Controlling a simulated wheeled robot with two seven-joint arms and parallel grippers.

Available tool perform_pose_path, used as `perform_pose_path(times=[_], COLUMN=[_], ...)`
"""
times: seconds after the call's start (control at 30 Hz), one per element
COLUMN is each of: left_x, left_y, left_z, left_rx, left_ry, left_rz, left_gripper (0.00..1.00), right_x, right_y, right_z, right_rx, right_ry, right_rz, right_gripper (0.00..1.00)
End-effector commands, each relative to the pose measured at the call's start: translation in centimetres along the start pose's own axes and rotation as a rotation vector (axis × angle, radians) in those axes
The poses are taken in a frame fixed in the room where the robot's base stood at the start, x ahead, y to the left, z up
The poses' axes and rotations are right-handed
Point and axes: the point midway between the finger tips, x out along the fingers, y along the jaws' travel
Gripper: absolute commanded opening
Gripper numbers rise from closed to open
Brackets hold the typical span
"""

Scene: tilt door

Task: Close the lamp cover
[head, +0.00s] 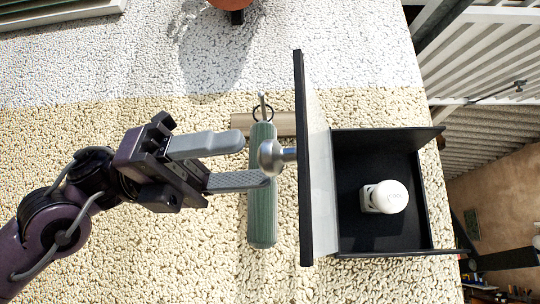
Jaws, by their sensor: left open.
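The lamp is a black open box (387,248) with a white bulb (390,196) inside. Its cover (303,160) is a dark-framed panel that stands open along the box's left side, seen nearly edge-on. A round metal knob (271,157) sticks out from the cover's left face. My left gripper (256,163) is open, with its fingertips pointing right at the knob. The lower fingertip overlaps the knob's lower edge in the picture; I cannot tell whether they touch. My right gripper is not in view.
A green cylindrical handle (262,215) with a metal ring lies behind the left fingertips, near a wooden piece (284,124). An orange-brown round pot (232,4) is at the top. White railings (490,50) are at right. The rough surface at lower left is clear.

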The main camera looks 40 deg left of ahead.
Motion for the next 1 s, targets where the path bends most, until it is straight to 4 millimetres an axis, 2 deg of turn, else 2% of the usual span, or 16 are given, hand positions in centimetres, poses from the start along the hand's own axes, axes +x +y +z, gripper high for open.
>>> perform_pose_path(times=[0.1, 0.23, 0.6, 1.0], left_x=[2.0, 3.5, 4.2, 4.2], left_y=[-0.1, 0.0, 0.0, 0.0], left_z=[0.2, 0.2, 0.0, 0.0], left_rx=[-0.001, -0.001, 0.0, 0.0], left_ry=[0.004, 0.001, -0.001, -0.001], left_rz=[-0.001, -0.001, -0.001, -0.001], left_gripper=[0.53, 0.53, 0.53, 0.02], right_x=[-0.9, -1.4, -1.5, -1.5], right_y=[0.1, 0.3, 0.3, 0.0], right_z=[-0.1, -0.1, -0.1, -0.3], right_rx=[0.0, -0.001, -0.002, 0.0], right_ry=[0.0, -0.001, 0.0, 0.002], right_rz=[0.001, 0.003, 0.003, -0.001], right_gripper=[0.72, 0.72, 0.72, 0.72])
